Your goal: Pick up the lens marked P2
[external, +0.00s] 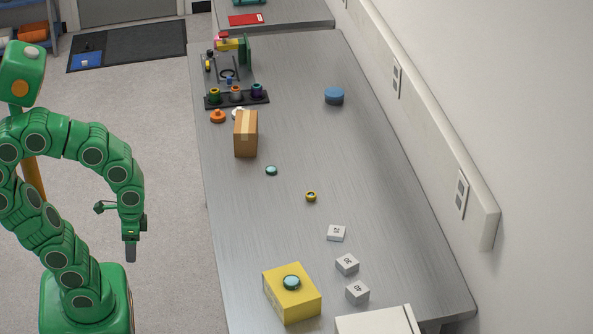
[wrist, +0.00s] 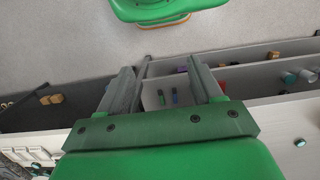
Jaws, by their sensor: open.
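A small teal lens-like disc (external: 271,170) lies flat on the metal bench, in front of the cardboard box. A second teal disc (external: 291,283) rests on top of a yellow block near the front of the bench. I cannot read a P2 mark on either. My gripper (external: 131,250) hangs left of the bench, above the floor and apart from both discs. In the wrist view my gripper (wrist: 163,82) has its two fingers apart with nothing held between them. A small round teal thing (wrist: 299,142) shows at the right there; I cannot tell which disc it is.
The bench (external: 385,220) also holds a cardboard box (external: 246,134), a yellow block (external: 306,304), several numbered white blocks (external: 347,264), a small yellow ring (external: 311,197) and a blue round container (external: 334,96). A black rack (external: 211,102) stands farther back. The bench's middle right is clear.

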